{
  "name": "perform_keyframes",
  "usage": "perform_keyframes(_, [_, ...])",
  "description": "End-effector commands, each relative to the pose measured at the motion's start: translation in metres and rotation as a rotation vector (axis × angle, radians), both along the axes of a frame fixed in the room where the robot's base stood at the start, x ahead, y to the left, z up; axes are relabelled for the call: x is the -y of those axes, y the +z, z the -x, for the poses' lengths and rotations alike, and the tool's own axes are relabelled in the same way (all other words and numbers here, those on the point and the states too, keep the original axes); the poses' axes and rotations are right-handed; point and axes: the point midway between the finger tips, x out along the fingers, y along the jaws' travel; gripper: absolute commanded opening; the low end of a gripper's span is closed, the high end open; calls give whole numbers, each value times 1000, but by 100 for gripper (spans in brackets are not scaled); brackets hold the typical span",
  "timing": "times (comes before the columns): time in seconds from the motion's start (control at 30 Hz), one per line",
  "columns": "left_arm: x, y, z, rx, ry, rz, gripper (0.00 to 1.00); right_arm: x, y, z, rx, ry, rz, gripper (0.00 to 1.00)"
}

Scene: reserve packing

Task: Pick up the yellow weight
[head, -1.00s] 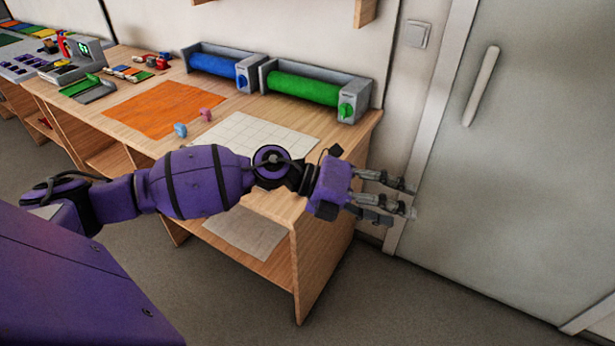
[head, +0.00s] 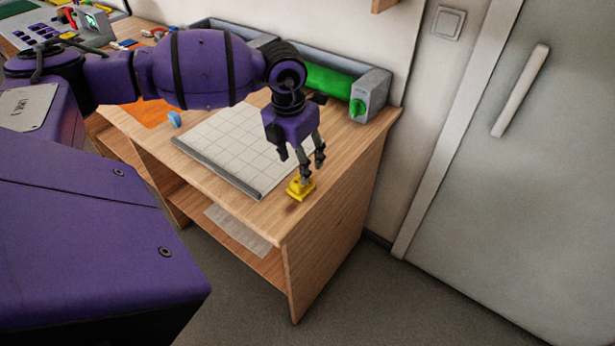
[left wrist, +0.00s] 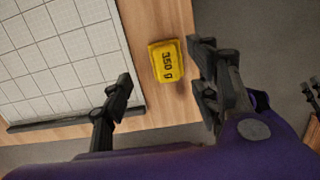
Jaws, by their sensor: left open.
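The yellow weight (head: 300,189) stands on the wooden desk at its front right, beside the gridded white mat. In the left wrist view the weight (left wrist: 166,64) shows its face marked "350 g", lying between the lines of the two finger sides. My left gripper (head: 303,164) points down just above the weight, with its fingers spread and nothing held. In the head view a fingertip overlaps the top of the weight; I cannot tell whether they touch.
The gridded mat (head: 228,147) with a dark front edge lies left of the weight. A grey holder with a green roll (head: 328,80) stands behind. The desk's right edge is close to the weight. A grey door (head: 500,180) stands to the right.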

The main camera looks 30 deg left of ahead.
Motion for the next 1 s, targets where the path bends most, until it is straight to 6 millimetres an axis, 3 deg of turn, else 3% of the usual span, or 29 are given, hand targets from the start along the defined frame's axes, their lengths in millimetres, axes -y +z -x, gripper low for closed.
perform_keyframes(0.23, [2, -23, -1, -1, -1, 2, 55, -1, -11, 21, -44, -8, -5, 40])
perform_keyframes(0.53, [4, -64, -5, 0, 0, 3, 55, -4, 1, 7, -14, -3, -9, 40])
perform_keyframes(0.77, [4, -68, -5, 0, 0, 2, 55, -4, 3, 1, -5, 5, -6, 40])
perform_keyframes(1.0, [4, -67, -5, 0, 0, 2, 25, -1, 2, 5, -13, 8, 0, 40])
